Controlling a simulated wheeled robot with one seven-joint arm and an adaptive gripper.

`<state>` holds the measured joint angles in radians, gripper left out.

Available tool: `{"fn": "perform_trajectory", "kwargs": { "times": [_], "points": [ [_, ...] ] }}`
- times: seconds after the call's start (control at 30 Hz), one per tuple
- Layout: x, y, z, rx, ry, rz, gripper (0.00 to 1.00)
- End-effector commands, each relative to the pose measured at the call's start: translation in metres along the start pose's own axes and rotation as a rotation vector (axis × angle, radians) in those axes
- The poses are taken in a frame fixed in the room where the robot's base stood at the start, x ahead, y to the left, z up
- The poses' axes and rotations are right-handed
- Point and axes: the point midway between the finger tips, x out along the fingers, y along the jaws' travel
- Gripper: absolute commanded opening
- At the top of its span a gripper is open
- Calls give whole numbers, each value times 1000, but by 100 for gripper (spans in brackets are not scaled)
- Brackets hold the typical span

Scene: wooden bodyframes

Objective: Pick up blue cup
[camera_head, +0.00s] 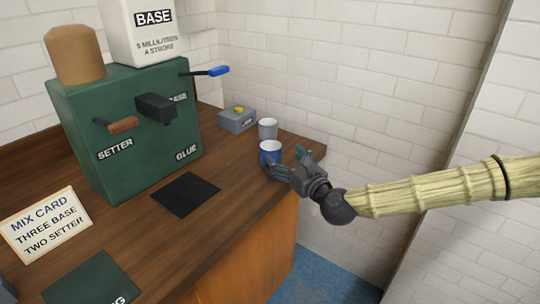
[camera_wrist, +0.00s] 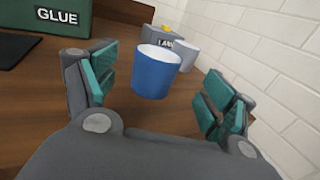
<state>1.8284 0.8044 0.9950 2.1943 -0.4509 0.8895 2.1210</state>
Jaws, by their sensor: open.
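The blue cup (camera_head: 270,153) stands upright on the wooden counter near its right edge, with a pale rim and inside. In the wrist view the blue cup (camera_wrist: 156,73) sits ahead of my gripper, between the lines of its two fingers but beyond the palm. My gripper (camera_head: 291,164) is open at the counter's right end, its teal-padded fingers spread close to the cup. In the wrist view my gripper (camera_wrist: 158,95) shows one finger on each side, with nothing held. I cannot tell whether a finger touches the cup.
A grey-white cup (camera_head: 267,128) stands just behind the blue one. A grey box (camera_head: 237,120) with a yellow top is beside it. A green dispenser (camera_head: 130,135) with levers stands left. A black mat (camera_head: 186,194) lies in front. A white brick wall (camera_head: 340,70) rises behind.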

Motion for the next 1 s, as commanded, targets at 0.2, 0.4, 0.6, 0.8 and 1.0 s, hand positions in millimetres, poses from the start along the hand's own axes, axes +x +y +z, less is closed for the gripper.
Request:
{"fn": "perform_trajectory", "kwargs": {
  "times": [0.2,0.4,0.6,0.8,1.0],
  "points": [
    [13,1,0,0,1,2,84],
    [31,4,4,-1,1,5,84],
    [55,4,4,-1,2,5,84],
    [65,4,3,0,2,4,84],
    [65,4,3,1,1,4,84]
  ]
}}
